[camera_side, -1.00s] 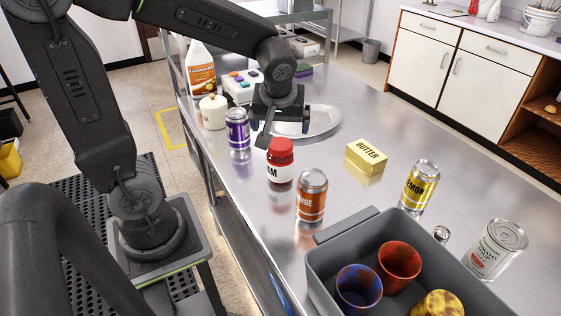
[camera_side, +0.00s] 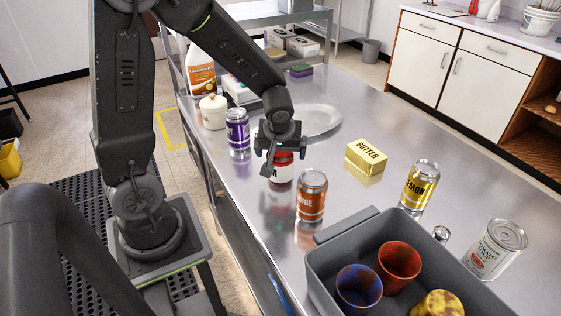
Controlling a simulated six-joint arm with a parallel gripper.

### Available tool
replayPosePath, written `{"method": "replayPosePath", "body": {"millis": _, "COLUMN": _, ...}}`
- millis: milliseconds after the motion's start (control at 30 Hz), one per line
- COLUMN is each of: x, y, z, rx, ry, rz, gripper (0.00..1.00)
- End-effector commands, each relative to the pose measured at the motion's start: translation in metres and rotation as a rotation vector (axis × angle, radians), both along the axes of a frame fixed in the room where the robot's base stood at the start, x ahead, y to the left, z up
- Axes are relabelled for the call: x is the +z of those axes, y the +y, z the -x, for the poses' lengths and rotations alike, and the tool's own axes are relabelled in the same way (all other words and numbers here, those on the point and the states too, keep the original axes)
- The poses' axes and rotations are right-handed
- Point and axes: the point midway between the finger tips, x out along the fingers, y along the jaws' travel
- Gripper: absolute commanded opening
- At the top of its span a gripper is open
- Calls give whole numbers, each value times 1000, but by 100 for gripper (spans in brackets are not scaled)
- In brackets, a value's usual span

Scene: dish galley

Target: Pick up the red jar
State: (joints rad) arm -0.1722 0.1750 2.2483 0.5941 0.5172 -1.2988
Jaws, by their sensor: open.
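The red jar (camera_side: 281,172) has a white label and stands upright on the steel counter. Its upper part and lid are hidden behind my gripper (camera_side: 281,160). My gripper is open and points down at the jar's top, with a finger showing on the left side and one toward the right. From this view I cannot tell whether the fingers touch the jar.
An orange can (camera_side: 311,196) stands close in front of the jar. A purple can (camera_side: 238,130) is behind left, a butter box (camera_side: 366,157) right, and an oval plate (camera_side: 318,120) behind. A grey bin (camera_side: 331,236) holding cups is at the front. A yellow can (camera_side: 419,186) stands farther right.

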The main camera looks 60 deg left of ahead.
Motion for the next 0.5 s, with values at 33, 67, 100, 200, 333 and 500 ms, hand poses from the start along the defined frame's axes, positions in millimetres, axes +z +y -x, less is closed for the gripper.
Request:
{"method": "replayPosePath", "body": {"millis": 33, "x": 0, "y": 0, "z": 0, "rx": 0, "ry": -1, "rz": -1, "gripper": 100}}
{"method": "replayPosePath", "body": {"millis": 67, "x": 0, "y": 0, "z": 0, "rx": 0, "ry": -1, "rz": -1, "gripper": 100}}
{"method": "replayPosePath", "body": {"millis": 100, "x": 0, "y": 0, "z": 0, "rx": 0, "ry": -1, "rz": -1, "gripper": 100}}
{"method": "replayPosePath", "body": {"millis": 200, "x": 0, "y": 0, "z": 0, "rx": 0, "ry": -1, "rz": -1, "gripper": 93}}
{"method": "replayPosePath", "body": {"millis": 333, "x": 1, "y": 0, "z": 0, "rx": -1, "ry": 0, "rz": -1, "gripper": 81}}
{"method": "replayPosePath", "body": {"millis": 500, "x": 1, "y": 0, "z": 0, "rx": -1, "ry": 0, "rz": -1, "gripper": 65}}
